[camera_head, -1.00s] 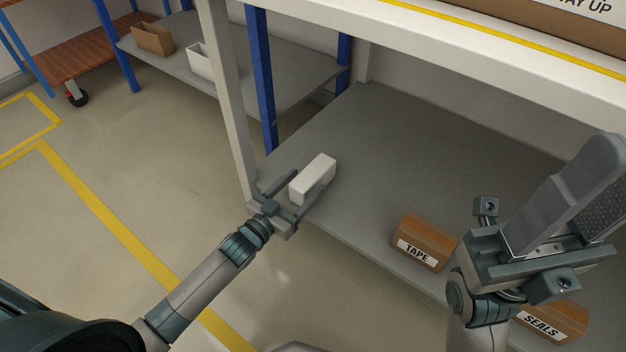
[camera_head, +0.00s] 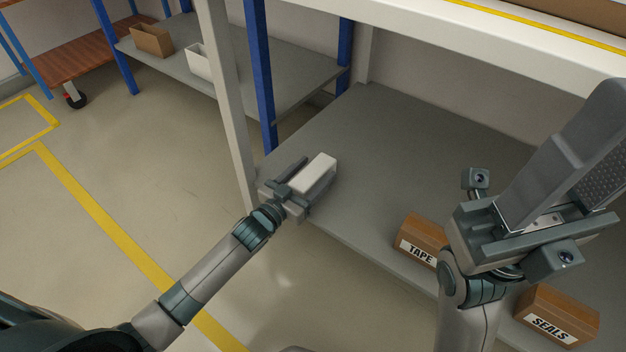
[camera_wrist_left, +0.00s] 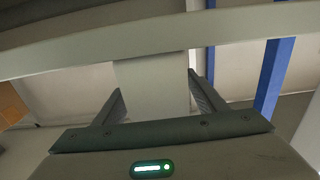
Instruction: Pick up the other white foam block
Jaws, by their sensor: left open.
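A white foam block (camera_head: 317,168) lies near the front left corner of the grey lower shelf. My left gripper (camera_head: 314,178) is open, with one finger on each side of the block. In the left wrist view the pale block (camera_wrist_left: 152,90) sits between the two fingers, with a gap visible on the right side; contact on the left is unclear. My right gripper (camera_head: 575,145) is raised close to the camera at the right. Its fingers overlap in the picture, so its opening is unclear, and no block shows in it.
A TAPE box (camera_head: 422,238) and a SEALS box (camera_head: 556,315) stand along the shelf's front edge. A pale post (camera_head: 232,120) and a blue post (camera_head: 261,80) rise left of the block. The middle of the lower shelf (camera_head: 400,150) is clear.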

